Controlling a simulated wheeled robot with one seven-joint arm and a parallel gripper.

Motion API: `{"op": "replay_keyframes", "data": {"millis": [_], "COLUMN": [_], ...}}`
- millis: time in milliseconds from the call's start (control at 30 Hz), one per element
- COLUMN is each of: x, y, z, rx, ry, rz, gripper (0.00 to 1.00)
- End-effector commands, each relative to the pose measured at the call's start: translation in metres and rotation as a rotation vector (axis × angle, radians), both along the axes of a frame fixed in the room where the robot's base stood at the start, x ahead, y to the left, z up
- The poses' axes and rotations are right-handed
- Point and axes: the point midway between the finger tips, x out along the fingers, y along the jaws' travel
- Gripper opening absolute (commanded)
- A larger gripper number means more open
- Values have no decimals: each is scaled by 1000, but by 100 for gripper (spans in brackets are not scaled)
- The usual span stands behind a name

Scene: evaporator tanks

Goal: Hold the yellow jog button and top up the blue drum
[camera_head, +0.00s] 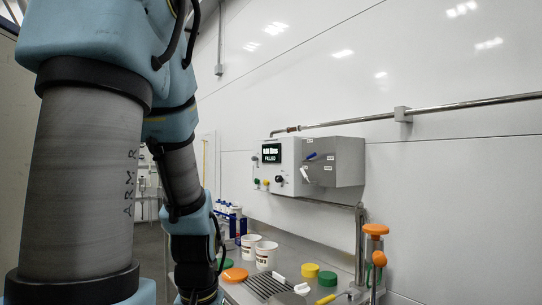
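A grey control box (315,163) is mounted on the white wall, right of my arm. Its display (271,153) is lit and its lower line reads FILLED; the upper line is too small to read surely. A small yellow button (265,182) sits low on the box front, between a green button (257,181) and a black knob (279,180). Nothing is seen touching the yellow button. I cannot make out a blue drum. My arm runs down the left side and its lower end leaves the bottom edge, so my gripper is out of view.
A metal counter (285,240) below holds white cups (266,255), blue-and-white containers (236,219), orange (235,274), yellow (310,270) and green (327,278) round pieces, and a dark grate (266,286). An orange-topped stand (375,230) rises at its right. A pipe (450,104) crosses the wall.

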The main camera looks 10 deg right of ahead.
Motion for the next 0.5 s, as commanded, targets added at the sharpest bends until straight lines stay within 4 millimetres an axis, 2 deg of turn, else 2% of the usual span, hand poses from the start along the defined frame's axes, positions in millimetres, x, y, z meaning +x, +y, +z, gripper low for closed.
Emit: {"op": "replay_keyframes", "data": {"millis": [33, 200, 500], "x": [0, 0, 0], "y": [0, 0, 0], "z": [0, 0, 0], "rx": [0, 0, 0], "ry": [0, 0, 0], "rz": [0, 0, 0], "gripper": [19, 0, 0]}}
